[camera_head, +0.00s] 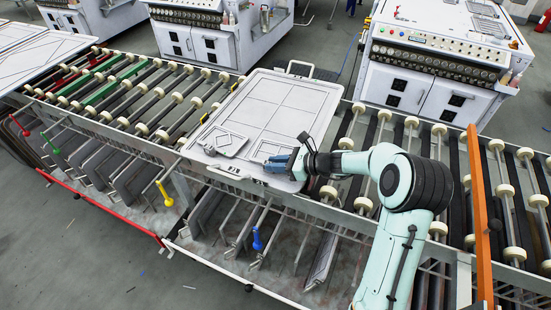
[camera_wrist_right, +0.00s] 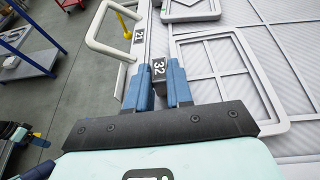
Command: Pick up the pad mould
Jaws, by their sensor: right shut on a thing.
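The pad mould is a small white framed plate (camera_head: 266,148) at the front right of the large white board; its ribbed panel (camera_wrist_right: 215,65) shows beside my fingers in the right wrist view. A dark block marked 32 (camera_wrist_right: 158,72) stands at its edge. My right gripper (camera_head: 272,162) has its blue fingers shut on this block, which looks like part of the mould. My fingers and wrist hide part of the mould's near side. I cannot tell whether it is clear of the board.
A second small framed plate (camera_head: 222,141) lies left of the mould on the large white board (camera_head: 318,100). The board has loop handles and rests on a roller conveyor (camera_head: 130,85). An orange upright bar (camera_head: 479,215) stands right of my arm. White machine cabinets (camera_head: 440,50) stand behind.

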